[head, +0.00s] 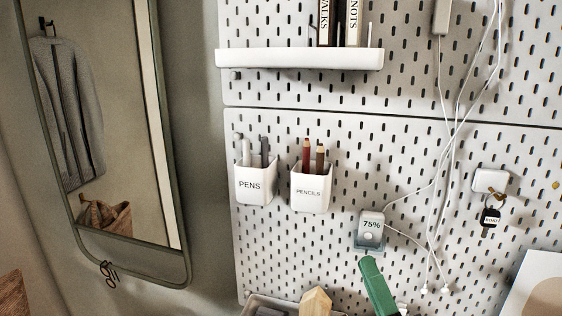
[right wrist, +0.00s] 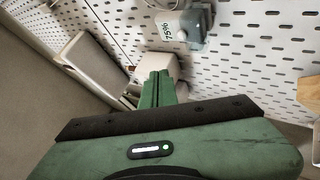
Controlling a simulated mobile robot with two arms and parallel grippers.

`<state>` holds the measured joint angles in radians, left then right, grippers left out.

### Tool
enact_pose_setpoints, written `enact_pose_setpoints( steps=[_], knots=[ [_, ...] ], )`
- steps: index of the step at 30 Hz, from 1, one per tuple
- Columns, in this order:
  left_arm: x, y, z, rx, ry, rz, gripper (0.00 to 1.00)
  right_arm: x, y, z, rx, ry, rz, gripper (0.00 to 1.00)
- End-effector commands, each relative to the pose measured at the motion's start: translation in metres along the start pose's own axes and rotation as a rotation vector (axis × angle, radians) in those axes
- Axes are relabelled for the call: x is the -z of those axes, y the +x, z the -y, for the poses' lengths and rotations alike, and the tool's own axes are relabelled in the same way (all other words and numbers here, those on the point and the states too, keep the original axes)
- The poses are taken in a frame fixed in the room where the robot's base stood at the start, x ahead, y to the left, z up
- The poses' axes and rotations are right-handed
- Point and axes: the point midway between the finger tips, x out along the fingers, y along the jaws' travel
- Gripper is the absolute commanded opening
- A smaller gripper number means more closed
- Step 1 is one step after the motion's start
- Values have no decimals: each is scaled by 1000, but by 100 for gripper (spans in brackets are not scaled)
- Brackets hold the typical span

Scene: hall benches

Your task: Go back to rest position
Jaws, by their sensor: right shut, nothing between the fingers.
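My right gripper (head: 372,272) shows as green fingers at the bottom of the head view, just below a small white device reading 75% (head: 370,228) on the pegboard. In the right wrist view the green fingers (right wrist: 158,80) are together with nothing between them. The 75% device (right wrist: 187,27) is above them there, apart from the fingertips. My left gripper is not in the head view.
A white pegboard (head: 290,235) fills the right side, with a shelf (head: 300,58) of books, a PENS cup (head: 254,187), a PENCILS cup (head: 310,193), hanging white cables and a key (head: 489,216). A mirror (head: 120,150) hangs at left.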

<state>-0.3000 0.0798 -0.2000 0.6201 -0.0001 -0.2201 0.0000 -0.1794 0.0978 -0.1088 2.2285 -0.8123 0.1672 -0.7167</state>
Motion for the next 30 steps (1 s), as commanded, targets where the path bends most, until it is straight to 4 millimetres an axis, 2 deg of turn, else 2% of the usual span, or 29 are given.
enact_pose_setpoints(
  steps=[12, 14, 17, 20, 23, 24, 27, 30],
  knots=[
    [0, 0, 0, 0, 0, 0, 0, 2, -5, -3, 3, 3, 4, 0],
    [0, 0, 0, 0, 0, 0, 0, -1, -6, 0, 19, 25, 23, 0],
    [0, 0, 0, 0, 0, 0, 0, -18, -16, 17, 99, 126, 112, 0],
    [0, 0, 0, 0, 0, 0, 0, -44, -42, 53, 250, 319, 282, 0],
    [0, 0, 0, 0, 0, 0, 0, -61, -89, 100, 449, 556, 505, 0],
    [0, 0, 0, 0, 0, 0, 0, -62, -113, 118, 531, 649, 597, 0],
    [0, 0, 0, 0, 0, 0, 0, -53, -176, 154, 733, 845, 818, 0],
    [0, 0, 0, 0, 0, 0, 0, -36, -229, 172, 895, 974, 992, 0]
  ],
)
